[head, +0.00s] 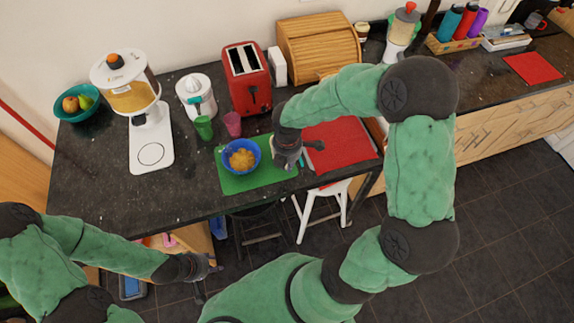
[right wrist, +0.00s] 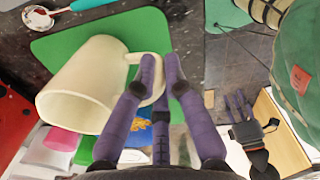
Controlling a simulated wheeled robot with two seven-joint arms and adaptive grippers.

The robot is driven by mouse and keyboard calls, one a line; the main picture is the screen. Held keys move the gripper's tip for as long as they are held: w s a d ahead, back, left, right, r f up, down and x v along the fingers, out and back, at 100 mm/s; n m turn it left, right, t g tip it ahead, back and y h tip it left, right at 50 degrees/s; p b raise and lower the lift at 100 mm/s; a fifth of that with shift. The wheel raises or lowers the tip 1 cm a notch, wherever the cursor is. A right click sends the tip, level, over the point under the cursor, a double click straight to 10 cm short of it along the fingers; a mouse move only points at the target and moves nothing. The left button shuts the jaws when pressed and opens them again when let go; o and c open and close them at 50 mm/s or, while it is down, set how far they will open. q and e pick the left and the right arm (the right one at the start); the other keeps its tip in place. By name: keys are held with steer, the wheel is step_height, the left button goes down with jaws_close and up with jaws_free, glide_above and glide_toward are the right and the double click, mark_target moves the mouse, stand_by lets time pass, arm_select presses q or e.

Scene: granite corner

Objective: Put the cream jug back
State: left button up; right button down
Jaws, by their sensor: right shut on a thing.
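The cream jug (right wrist: 85,88) shows large in the right wrist view, its open mouth toward the lower left. My right gripper (right wrist: 160,80) has its purple fingers closed on the jug's handle. In the head view the right gripper (head: 288,158) is over the right part of the green mat (head: 238,186), and the jug is not clearly visible there. I cannot tell whether the jug touches the surface. My left gripper (head: 203,267) is low in front of the counter, away from the jug; its finger opening is unclear.
A blue bowl (head: 233,164) with yellow food is left of the right gripper. Green (head: 204,127) and pink (head: 233,124) cups stand behind it. A red mat (head: 345,143) lies to the right. A red toaster (head: 247,80) and wooden bread box (head: 320,45) stand behind.

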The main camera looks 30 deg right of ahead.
steer(key=shift+f, duration=0.3)
steer(key=shift+f, duration=0.1)
steer(key=c, duration=1.3)
jaws_free()
steer(key=shift+r, duration=0.4)
step_height(320, 180, up, 12)
steer(key=shift+s+f+p, duration=0.1)
steer(key=shift+f+p, duration=0.15)
steer(key=shift+p, duration=0.95)
